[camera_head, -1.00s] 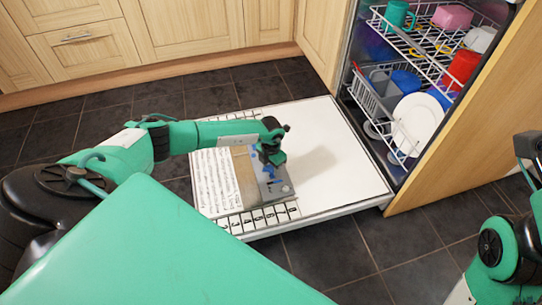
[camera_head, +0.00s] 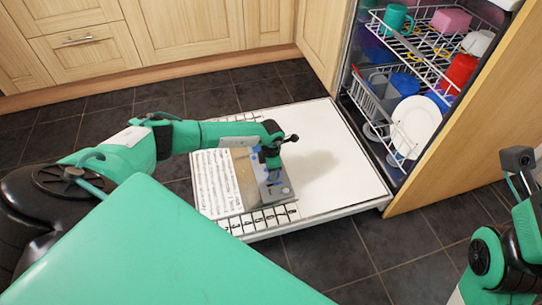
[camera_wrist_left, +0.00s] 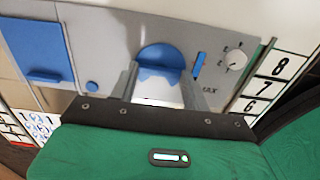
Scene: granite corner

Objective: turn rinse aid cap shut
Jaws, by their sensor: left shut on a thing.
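The blue rinse aid cap (camera_wrist_left: 160,58) is round with a raised grip and sits on a grey dispenser panel (camera_wrist_left: 110,42). My left gripper (camera_wrist_left: 163,88) is shut on the cap, one finger on each side of it. In the head view my left gripper (camera_head: 271,163) points down at the dispenser on the open dishwasher door (camera_head: 335,165) and hides the cap. A blue flap (camera_wrist_left: 35,48), a blue button, a blue marker and a small white dial (camera_wrist_left: 236,60) are on the panel.
The door lies flat, with a printed sheet (camera_head: 215,180) and numbered tiles (camera_head: 260,220) beside the dispenser. Racks (camera_head: 372,105) with dishes stand in the dishwasher behind. A wooden panel (camera_head: 455,125) rises on the right. Dark floor tiles are clear in front.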

